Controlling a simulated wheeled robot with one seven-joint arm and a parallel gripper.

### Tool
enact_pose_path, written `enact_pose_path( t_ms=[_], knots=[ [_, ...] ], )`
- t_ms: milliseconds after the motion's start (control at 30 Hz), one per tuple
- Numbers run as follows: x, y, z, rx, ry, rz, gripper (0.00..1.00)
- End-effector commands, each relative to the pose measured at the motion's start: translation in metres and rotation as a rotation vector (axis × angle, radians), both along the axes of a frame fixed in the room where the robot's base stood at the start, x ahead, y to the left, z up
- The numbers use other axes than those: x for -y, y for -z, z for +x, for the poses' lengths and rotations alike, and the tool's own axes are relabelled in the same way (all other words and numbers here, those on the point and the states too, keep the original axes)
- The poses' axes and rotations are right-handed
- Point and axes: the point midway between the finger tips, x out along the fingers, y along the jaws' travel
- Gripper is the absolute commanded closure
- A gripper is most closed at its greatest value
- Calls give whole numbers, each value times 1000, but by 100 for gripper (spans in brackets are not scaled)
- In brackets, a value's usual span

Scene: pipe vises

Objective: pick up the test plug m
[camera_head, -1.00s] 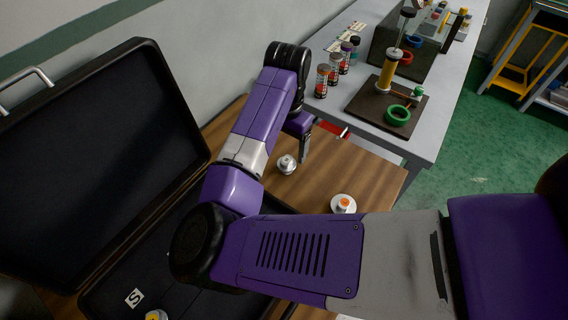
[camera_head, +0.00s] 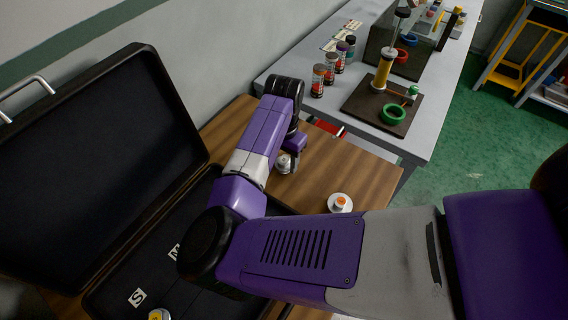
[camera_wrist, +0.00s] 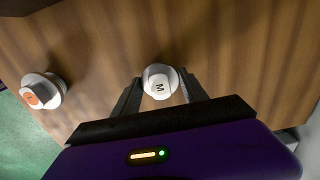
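The test plug m (camera_wrist: 160,82), a whitish round plug with a letter M on top, stands on the wooden table. In the wrist view it lies between the tips of my gripper (camera_wrist: 161,88), whose two dark fingers are apart on either side of it. Whether the fingers touch it is unclear. In the head view the plug (camera_head: 284,164) shows just below my wrist, and my arm hides most of the gripper.
A second plug with an orange top (camera_head: 340,202) stands on the table (camera_head: 325,165) to the right. An open black case (camera_head: 95,160) lies to the left. Behind is a grey bench (camera_head: 330,105) with several small cans and a green ring (camera_head: 394,114).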

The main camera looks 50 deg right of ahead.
Motion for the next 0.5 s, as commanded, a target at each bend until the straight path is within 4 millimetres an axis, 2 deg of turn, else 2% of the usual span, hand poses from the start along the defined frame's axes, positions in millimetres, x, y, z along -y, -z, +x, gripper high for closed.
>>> enact_pose_path(
  t_ms=[33, 167, 200, 500],
  knots=[
    [0, 0, 0, 0, 0, 0, 67],
    [0, 0, 0, 0, 0, 0, 92],
    [0, 0, 0, 0, 0, 0, 95],
    [0, -3, 0, 1, 0, -1, 95]
  ],
)
